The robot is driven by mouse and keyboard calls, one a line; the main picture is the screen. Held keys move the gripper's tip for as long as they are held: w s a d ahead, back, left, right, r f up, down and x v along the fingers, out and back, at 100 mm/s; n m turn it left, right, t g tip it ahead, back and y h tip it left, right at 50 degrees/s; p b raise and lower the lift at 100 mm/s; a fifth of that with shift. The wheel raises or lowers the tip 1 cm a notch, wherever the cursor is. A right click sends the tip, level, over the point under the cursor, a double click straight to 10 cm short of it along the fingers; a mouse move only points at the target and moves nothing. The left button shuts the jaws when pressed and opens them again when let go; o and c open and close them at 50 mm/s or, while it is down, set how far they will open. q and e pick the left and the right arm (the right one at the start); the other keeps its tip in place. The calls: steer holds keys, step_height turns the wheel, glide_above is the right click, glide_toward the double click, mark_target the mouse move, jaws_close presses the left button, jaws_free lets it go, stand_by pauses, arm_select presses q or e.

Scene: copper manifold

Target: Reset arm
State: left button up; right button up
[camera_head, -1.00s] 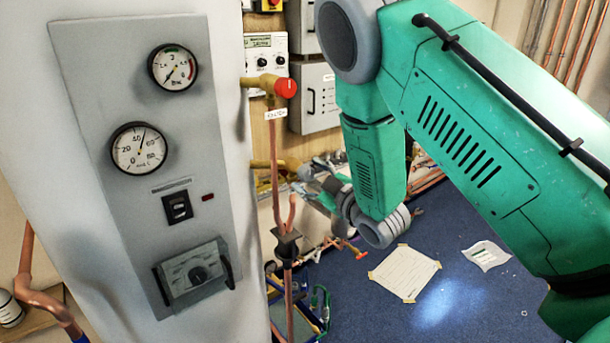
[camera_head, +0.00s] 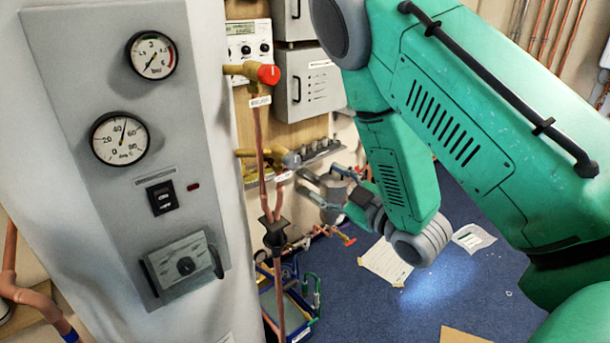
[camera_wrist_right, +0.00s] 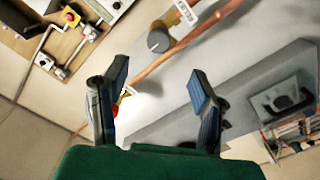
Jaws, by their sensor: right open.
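My right arm (camera_head: 400,170) is green and comes in from the right in the head view. Its grey gripper (camera_head: 308,183) is near the middle, to the right of the vertical copper pipe (camera_head: 262,160), partly hidden by the forearm. In the right wrist view the two dark fingers (camera_wrist_right: 158,80) are spread apart with nothing between them. A copper pipe (camera_wrist_right: 185,45) with a grey round knob (camera_wrist_right: 158,40) shows beyond the fingertips. My left gripper is in neither view.
A grey panel (camera_head: 110,185) with two gauges stands at left. A red-capped brass valve (camera_head: 268,74) sits on the copper pipe. Grey boxes (camera_head: 312,88) hang on the back wall. Paper sheets (camera_head: 386,262) lie on the blue floor (camera_head: 400,315), which is otherwise mostly clear.

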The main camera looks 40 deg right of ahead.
steer(key=s+a+f+m+g+h+b, duration=0.1)
steer(key=s+f+g+b, duration=0.15)
steer(key=f, duration=0.55)
steer(key=s+a+f+m+g+b, duration=0.1)
steer(key=s+f+m+g, duration=0.15)
steer(key=f, duration=0.55)
steer(key=s+a+f+m+g+h+b, duration=0.1)
steer(key=s+a+f+g, duration=0.15)
steer(key=f, duration=0.55)
steer(key=s+a+f+m+g+b, duration=0.1)
steer(key=s+a+f+g+b, duration=0.1)
steer(key=s+f+g, duration=0.3)
steer(key=s+a+f+m+g+b, duration=0.2)
steer(key=s+f+g, duration=0.3)
steer(key=s+f, duration=0.4)
steer(key=s+a, duration=0.1)
steer(key=s, duration=0.4)
steer(key=shift+s+a+f, duration=0.15)
steer(key=shift+a+f, duration=0.2)
